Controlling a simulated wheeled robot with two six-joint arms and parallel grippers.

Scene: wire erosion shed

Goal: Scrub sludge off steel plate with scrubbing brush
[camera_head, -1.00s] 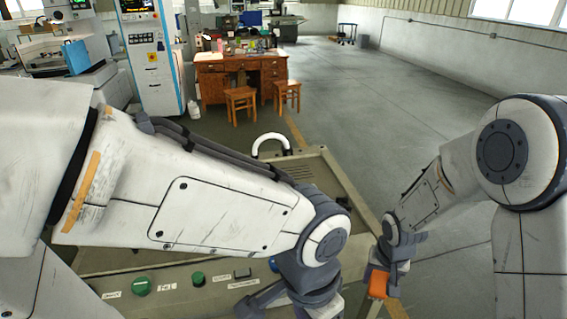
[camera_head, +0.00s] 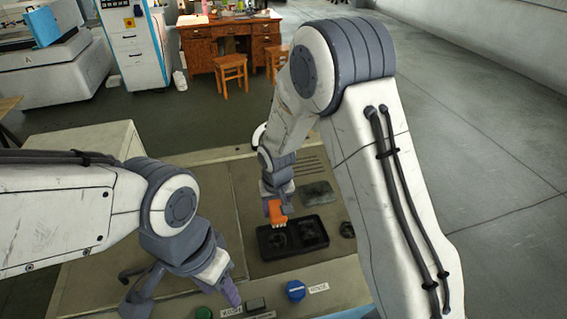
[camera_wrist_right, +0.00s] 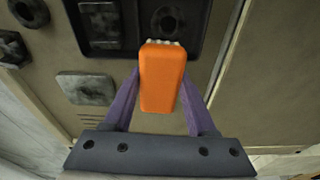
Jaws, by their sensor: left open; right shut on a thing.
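The scrubbing brush (camera_head: 277,214) is an orange block with pale bristles at its lower end. My right gripper (camera_head: 275,206) is shut on it, near the left back edge of a black tray. The right wrist view shows the brush (camera_wrist_right: 162,82) between the purple fingers, bristles toward the tray (camera_wrist_right: 196,35). A mottled grey square plate (camera_head: 318,194), which looks like the steel plate, lies flat behind the tray; it also shows in the right wrist view (camera_wrist_right: 86,88). I cannot tell its sludge from stains. My left gripper (camera_head: 186,292) is open and empty at the bench's front left.
The black tray (camera_head: 262,254) has two recesses with dark contents. A dark round part (camera_head: 347,229) sits right of it. A blue button (camera_head: 296,290) and a green button (camera_head: 204,313) are on the front panel.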

